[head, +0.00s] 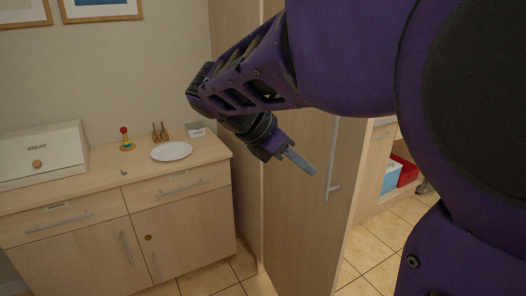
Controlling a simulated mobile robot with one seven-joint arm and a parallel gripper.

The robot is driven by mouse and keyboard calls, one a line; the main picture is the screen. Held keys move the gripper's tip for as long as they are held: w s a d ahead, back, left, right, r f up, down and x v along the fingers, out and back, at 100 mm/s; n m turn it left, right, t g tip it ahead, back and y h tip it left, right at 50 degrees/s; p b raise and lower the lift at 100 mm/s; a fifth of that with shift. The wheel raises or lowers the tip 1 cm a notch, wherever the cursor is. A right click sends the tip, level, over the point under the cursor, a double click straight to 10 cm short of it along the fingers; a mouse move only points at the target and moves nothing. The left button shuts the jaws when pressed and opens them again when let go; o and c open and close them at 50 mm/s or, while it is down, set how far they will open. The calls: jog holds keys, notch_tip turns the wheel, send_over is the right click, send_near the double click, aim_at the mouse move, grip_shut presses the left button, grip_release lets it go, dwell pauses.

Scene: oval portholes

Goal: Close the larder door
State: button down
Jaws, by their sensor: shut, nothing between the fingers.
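The larder door (290,210) is a tall light-wood panel in the middle of the head view. It stands open, swung out from the tall cabinet (232,60) behind it. A long vertical metal handle (332,170) runs near its right edge. My gripper (310,169) is shut and empty. It shows in front of the door panel, left of the handle, pointing down and right. I cannot tell whether its tip touches the door. My purple arm hides the upper part of the door and much of the cabinet.
A low wooden sideboard (70,207) stands at left. On it are a bread box (45,152), a white plate (171,151), a stacking toy (126,140) and a small rack (160,132). Blue (391,177) and red (405,170) containers sit at right beyond the door. Tiled floor (375,240) is clear there.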

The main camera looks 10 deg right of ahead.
aim_at(352, 188)
jog(key=shift+w+d+r+b+x, duration=0.1)
jog(key=shift+d+r+b+x, duration=0.25)
jog(key=shift+x, duration=1.7)
jog(key=shift+w+d+r+b+x, duration=0.1)
jog(key=shift+d+r+b+x, duration=0.3)
jog(key=shift+x, duration=1.7)
jog(key=shift+w+d+r+b+x, duration=0.15)
jog(key=shift+b+x, duration=0.3)
jog(key=shift+x, duration=1.6)
jog(key=shift+d, duration=0.1)
